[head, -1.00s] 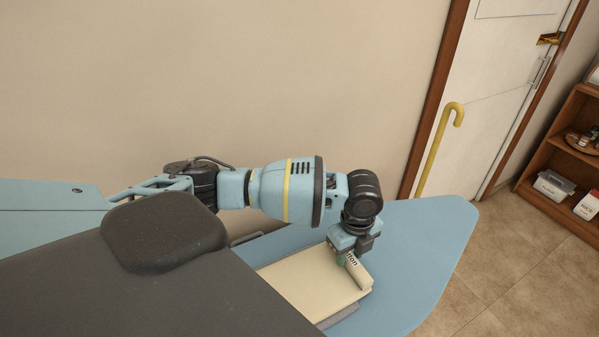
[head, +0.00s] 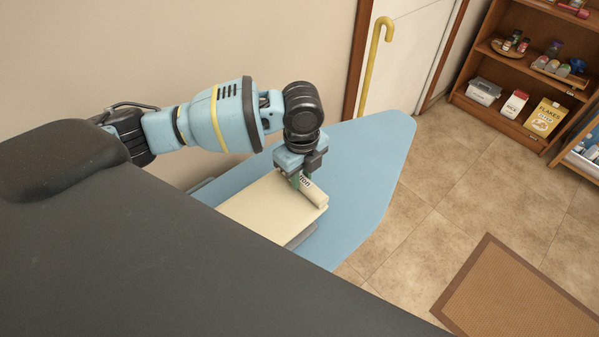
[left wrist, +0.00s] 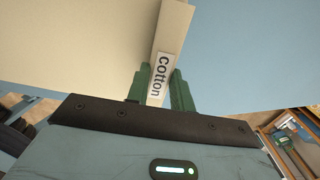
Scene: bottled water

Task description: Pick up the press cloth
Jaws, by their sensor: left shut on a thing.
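The press cloth (head: 258,212) is a cream, flat, folded piece with a thick raised edge that bears a "cotton" label. It lies on the light blue ironing board (head: 365,165). My left gripper (head: 300,183) points down at the raised edge and is shut on it. In the left wrist view, the green fingers (left wrist: 160,86) stand on both sides of the labelled edge of the cloth (left wrist: 172,32). The fingers partly cover the label. My right gripper is not in view.
A grey piece (head: 301,237) shows under the cloth's near edge. A yellow cane (head: 374,65) stands by the door behind the board. A wooden shelf (head: 505,75) with groceries is at the upper right. A brown mat (head: 525,290) lies on the tiled floor.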

